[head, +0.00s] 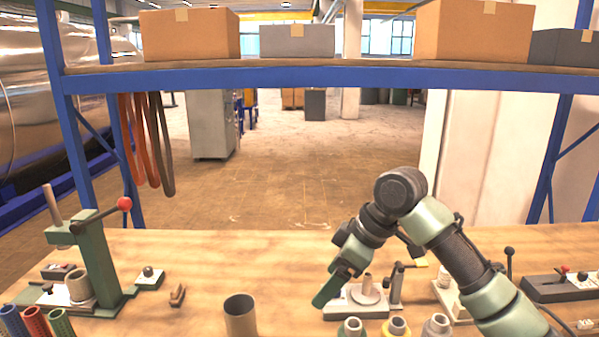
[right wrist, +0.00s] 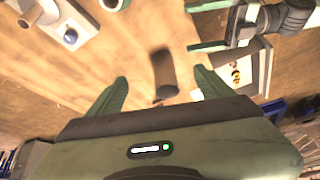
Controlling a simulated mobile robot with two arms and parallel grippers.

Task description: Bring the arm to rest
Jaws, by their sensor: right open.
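My right arm (head: 465,265) comes in from the lower right of the head view and bends at a dark joint above the wooden table. Its right gripper (head: 334,286) points down and left, in front of a white-based fixture (head: 350,305) and partly hiding it. In the right wrist view the two green fingers (right wrist: 160,82) are spread apart. Nothing is held between them. My left gripper does not show in the head view.
In the head view, a green press (head: 98,265) with a red-knobbed lever stands at left. The brown cup (head: 240,317) stands at the front. Several collars sit at the front edge. A blue-framed shelf (head: 300,78) with boxes spans the back. Bare table (head: 230,255) lies left of the arm.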

